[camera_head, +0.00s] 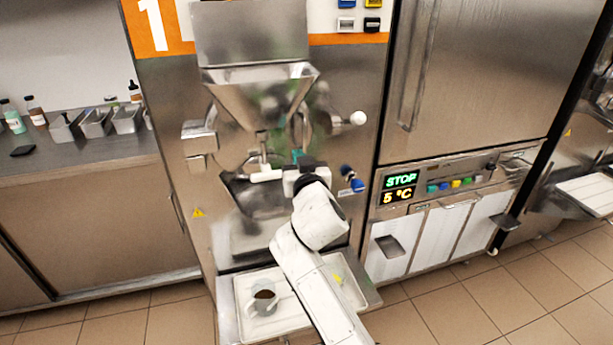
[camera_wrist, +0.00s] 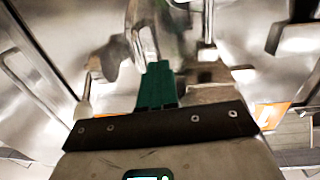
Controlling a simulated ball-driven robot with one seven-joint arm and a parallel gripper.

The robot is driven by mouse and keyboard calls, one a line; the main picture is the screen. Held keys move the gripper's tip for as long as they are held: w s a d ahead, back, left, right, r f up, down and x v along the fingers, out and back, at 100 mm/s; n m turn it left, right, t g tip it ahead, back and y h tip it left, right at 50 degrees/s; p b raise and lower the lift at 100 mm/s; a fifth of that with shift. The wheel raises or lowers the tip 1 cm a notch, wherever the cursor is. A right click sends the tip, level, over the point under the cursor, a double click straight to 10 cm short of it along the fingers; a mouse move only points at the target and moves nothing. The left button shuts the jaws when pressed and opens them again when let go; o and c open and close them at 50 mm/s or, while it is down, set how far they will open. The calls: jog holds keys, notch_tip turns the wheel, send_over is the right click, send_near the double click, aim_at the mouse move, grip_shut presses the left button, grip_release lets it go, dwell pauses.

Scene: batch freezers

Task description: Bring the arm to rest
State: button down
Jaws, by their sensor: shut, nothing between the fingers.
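My white arm (camera_head: 318,270) reaches up from the bottom of the head view, in front of the steel batch freezer marked 1 (camera_head: 160,95). My gripper (camera_head: 297,155) is at its end, close to the freezer's spout area below the steel hopper (camera_head: 262,95). In the wrist view the green fingers of my gripper (camera_wrist: 157,85) are together, with nothing between them. Shiny blurred steel parts of the machine lie beyond the fingertips. I cannot tell whether the fingers touch the machine.
A pale tray (camera_head: 246,330) under the freezer holds a cup with brown contents (camera_head: 264,298). A white-knobbed lever (camera_head: 357,118) and a white-handled lever (camera_head: 266,175) stick out nearby. A panel reading STOP, 5 °C (camera_head: 400,187) is right. Tiled floor (camera_head: 480,300) is open at lower right.

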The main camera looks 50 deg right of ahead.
jog(key=v, duration=0.6)
jog(key=shift+s+d+b, duration=0.15)
jog(key=shift+d+b, duration=0.05)
jog(key=shift+b, duration=0.15)
jog(key=shift+f, duration=0.15)
jog(key=s+a+f+n+g+y, duration=0.1)
jog(key=s+a+f+g+y, duration=0.2)
jog(key=f, duration=0.4)
jog(key=s+a+f+n+g+y, duration=0.1)
jog(key=s+a+f+g+y, duration=0.15)
jog(key=s+f, duration=0.35)
jog(key=s+a+f+n+g+y, duration=0.1)
jog(key=s+a+f, duration=0.2)
jog(key=f, duration=0.6)
jog(key=s+a+f+n+g+y, duration=0.2)
jog(key=s+a+f+g, duration=0.1)
jog(key=s, duration=0.5)
jog(key=s+a+f+n+g+y, duration=0.2)
jog(key=s+a+f, duration=0.3)
jog(key=s, duration=0.3)
jog(key=shift+a+n+g+y, duration=0.35)
jog(key=shift+a+g, duration=0.2)
jog(key=shift+g, duration=0.2)
jog(key=shift+w, duration=0.15)
